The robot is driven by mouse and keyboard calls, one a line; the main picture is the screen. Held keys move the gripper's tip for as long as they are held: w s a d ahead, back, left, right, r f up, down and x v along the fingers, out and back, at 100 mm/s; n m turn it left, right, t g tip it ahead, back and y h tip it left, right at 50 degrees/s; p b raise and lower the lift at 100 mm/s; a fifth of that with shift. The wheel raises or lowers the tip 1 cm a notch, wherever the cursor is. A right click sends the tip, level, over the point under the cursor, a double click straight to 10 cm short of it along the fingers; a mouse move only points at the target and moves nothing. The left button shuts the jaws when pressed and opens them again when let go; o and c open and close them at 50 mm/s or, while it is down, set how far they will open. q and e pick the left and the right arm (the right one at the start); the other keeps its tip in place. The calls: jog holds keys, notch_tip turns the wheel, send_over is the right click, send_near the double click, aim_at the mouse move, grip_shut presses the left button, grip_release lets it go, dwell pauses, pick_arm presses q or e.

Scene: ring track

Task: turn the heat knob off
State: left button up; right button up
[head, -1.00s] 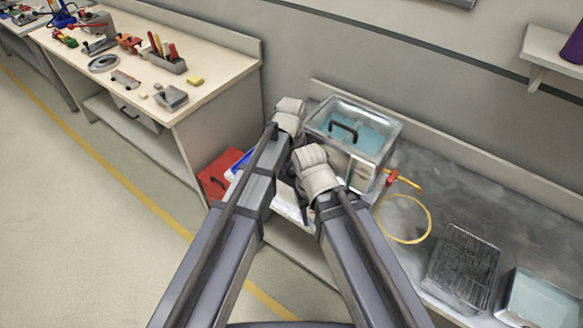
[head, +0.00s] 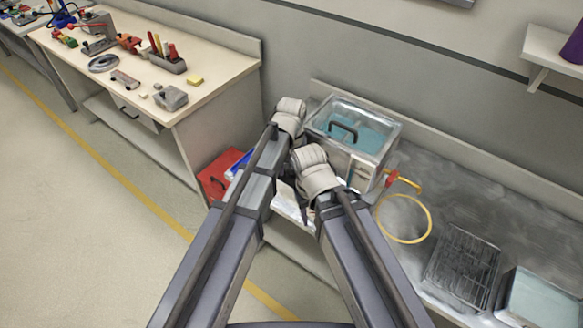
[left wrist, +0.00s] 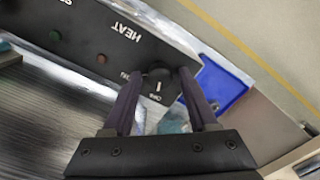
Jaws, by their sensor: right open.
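The heat knob (left wrist: 158,75) is a round black knob on a dark panel (left wrist: 122,57) in the left wrist view. The word HEAT stands upside down on the panel, and small lettering is beside the knob. My left gripper (left wrist: 160,77) has one finger on each side of the knob; I cannot tell whether they touch it. In the head view my left gripper (head: 290,108) is at the near left side of the water bath (head: 356,132), its fingers hidden. My right gripper (head: 312,165) is in front of the bath, open, its fingers mostly hidden by its wrist.
A yellow hose loop (head: 405,240) with a red fitting lies right of the bath. A wire rack (head: 462,262) stands farther right on the metal counter. A red box (head: 217,176) and a blue tray (left wrist: 220,88) are left of the bath. A workbench (head: 215,72) with tools stands left.

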aim_at(292, 170)
pick_arm(q)
jog(key=shift+o, duration=0.5)
jog(key=shift+r, duration=0.1)
notch_tip(292, 170, up, 8)
jog(key=p, duration=0.8)
jog(key=shift+f, duration=0.2)
jog(key=s+a+m, duration=0.2)
jog(key=s+a, duration=0.1)
jog(key=s, duration=0.5)
jog(key=s+a+m+y, duration=0.1)
jog(key=s+a, duration=0.2)
jog(key=s, duration=0.5)
jog(key=shift+s+m, duration=0.35)
jog(key=shift+m, duration=0.05)
